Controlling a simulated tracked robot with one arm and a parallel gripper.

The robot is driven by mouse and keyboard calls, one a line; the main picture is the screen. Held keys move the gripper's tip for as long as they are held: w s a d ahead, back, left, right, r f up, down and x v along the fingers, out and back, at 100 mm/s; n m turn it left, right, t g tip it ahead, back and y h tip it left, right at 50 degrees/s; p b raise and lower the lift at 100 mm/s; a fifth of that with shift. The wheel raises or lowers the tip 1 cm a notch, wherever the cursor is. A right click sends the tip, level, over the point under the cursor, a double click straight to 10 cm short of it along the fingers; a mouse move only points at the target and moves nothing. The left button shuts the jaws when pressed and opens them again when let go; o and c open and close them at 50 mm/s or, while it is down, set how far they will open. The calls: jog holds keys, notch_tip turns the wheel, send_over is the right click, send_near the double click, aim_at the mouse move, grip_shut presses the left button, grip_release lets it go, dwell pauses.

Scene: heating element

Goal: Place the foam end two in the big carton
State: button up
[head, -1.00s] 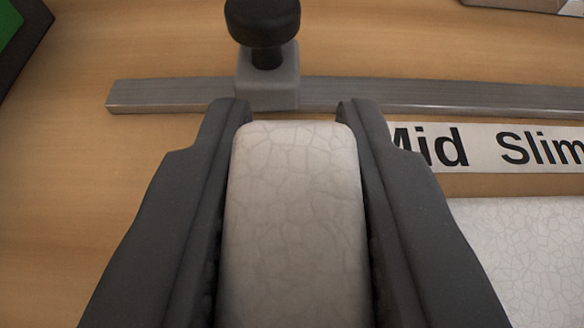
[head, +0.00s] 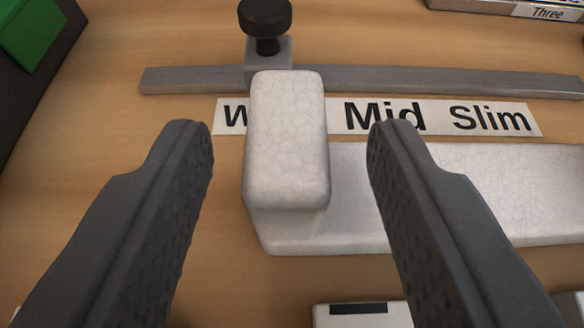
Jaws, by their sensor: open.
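A white crackle-textured foam piece (head: 286,140) stands up at the left end of a long white foam piece (head: 470,185). I cannot tell whether the two are one body or separate, nor which is foam end two. My gripper (head: 288,140) is open, with one finger on each side of the upright foam and a gap on both sides. No big carton can be made out for certain.
A grey metal bar (head: 420,80) with a black knob (head: 265,18) lies behind the foam. A label strip (head: 440,117) reads "Mid Slim". A dark-edged green object (head: 35,30) is at top left. A box labelled "Three" (head: 545,12) is at top right. A white item (head: 362,314) is at the bottom.

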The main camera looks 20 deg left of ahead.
jog(key=v, duration=0.7)
jog(key=shift+p, duration=0.45)
jog(key=shift+s, duration=0.15)
jog(key=d+r+m+h, duration=0.1)
jog(key=d+r, duration=0.2)
jog(key=r, duration=0.9)
jog(key=s+d+r+m+t+h, duration=0.1)
jog(key=d+r, duration=0.3)
jog(key=r, duration=0.8)
jog(key=s+d+r+m+t+h, duration=0.1)
jog(key=d+r, duration=0.3)
jog(key=r, duration=0.9)
jog(key=shift+h, duration=0.4)
jog(key=shift+o, duration=0.5)
jog(key=s+d+r, duration=0.6)
jog(key=s+r, duration=0.3)
jog(key=r, duration=0.2)
jog(key=shift+s+d+r, duration=0.2)
jog(key=shift+s+d, duration=0.05)
jog(key=shift+c, duration=0.3)
